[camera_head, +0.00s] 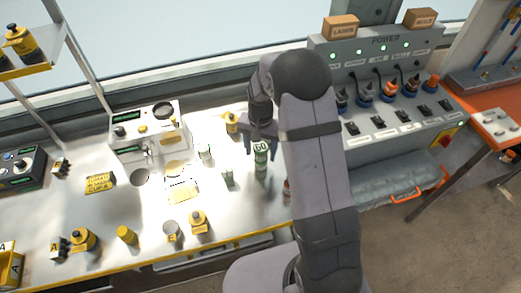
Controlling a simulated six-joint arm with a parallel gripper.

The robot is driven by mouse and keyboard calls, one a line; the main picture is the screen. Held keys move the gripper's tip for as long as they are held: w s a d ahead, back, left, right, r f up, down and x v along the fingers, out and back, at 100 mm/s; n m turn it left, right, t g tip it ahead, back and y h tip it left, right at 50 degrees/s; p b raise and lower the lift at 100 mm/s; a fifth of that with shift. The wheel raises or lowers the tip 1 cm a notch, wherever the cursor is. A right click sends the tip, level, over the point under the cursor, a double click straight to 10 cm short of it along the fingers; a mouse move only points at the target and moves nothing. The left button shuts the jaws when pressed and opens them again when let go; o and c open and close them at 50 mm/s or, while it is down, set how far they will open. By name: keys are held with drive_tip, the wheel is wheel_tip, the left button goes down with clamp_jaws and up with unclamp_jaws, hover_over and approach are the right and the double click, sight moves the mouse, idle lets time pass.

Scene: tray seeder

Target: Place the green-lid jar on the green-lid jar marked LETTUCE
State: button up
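My gripper (262,137) points down over the bench, left of my arm's upper links. A green and white container marked "60" (261,160) is directly below the fingertips. I cannot tell whether the fingers touch it or whether it rests on the bench. A small green-and-white jar (227,178) stands to its left, and another small greenish jar (205,153) stands farther back near the white machine. The lids and labels are too small to read, so I cannot tell which jar says LETTUCE. My arm hides part of the bench to the right.
A white machine (148,135) stands at the back left. Yellow-topped containers (199,222) and a yellow cylinder (126,235) stand along the front edge. A small yellow container (232,122) is behind my gripper. The grey POWER panel (390,62) with plugs rises at right.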

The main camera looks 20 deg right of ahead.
sight(261, 147)
drive_tip(key=shift+r, duration=0.1)
wheel_tip(261, 147, up, 12)
drive_tip(key=b, duration=0.3)
drive_tip(key=s+a+f+n, duration=0.1)
drive_tip(key=s+f+n, duration=0.1)
drive_tip(key=s, duration=0.9)
drive_tip(key=s+a+f+n, duration=0.1)
drive_tip(key=s+f+n, duration=0.2)
drive_tip(key=s, duration=0.8)
drive_tip(key=shift+f+n, duration=0.35)
drive_tip(key=shift+n, duration=0.55)
